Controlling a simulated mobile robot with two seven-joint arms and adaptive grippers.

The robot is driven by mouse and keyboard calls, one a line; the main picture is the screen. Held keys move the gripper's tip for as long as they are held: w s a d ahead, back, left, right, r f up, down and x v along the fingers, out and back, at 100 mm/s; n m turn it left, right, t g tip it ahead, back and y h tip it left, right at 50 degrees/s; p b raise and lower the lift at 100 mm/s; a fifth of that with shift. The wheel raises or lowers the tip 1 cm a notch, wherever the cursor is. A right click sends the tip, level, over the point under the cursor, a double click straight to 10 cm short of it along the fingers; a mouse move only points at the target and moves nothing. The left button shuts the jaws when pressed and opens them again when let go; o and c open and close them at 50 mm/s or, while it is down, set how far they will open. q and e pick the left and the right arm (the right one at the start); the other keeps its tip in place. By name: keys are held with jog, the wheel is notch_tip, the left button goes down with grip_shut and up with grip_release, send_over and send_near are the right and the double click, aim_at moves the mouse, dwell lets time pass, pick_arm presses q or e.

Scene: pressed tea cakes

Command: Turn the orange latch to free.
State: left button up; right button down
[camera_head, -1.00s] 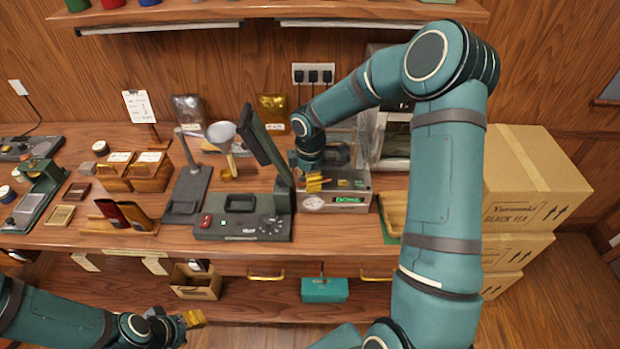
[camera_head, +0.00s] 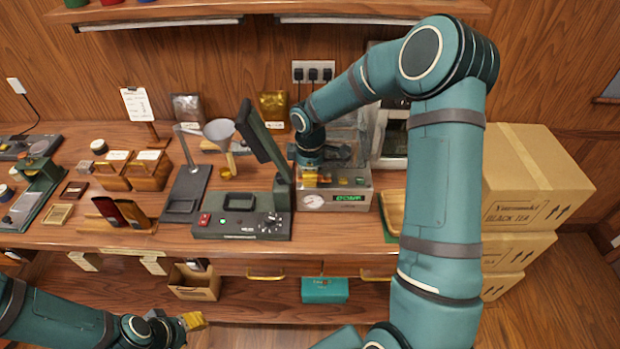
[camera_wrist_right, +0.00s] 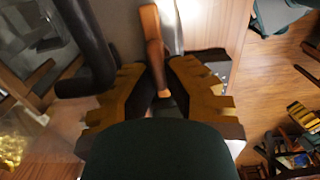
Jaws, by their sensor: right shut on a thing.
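The orange latch (camera_wrist_right: 152,35) shows in the right wrist view as a narrow bar running up from between my right fingers. My right gripper (camera_wrist_right: 165,88) is shut on its near end. In the head view my right gripper (camera_head: 311,178) is at the front of a steel machine (camera_head: 350,198) with a clear chamber, a round gauge and a green display. There my gripper and wrist hide the latch. My left gripper (camera_head: 194,321) is low at the front left, away from the machine; its jaw opening is unclear.
A dark press (camera_head: 239,228) with a raised arm stands just left of the machine. A wooden tray (camera_head: 394,208) lies to its right. Cardboard boxes (camera_head: 530,180) are stacked at the right. A teal box (camera_head: 325,290) sits on the shelf below.

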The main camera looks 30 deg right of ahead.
jog(key=c, duration=1)
grip_release()
notch_tip(320, 180, up, 12)
jog(key=shift+f, duration=0.1)
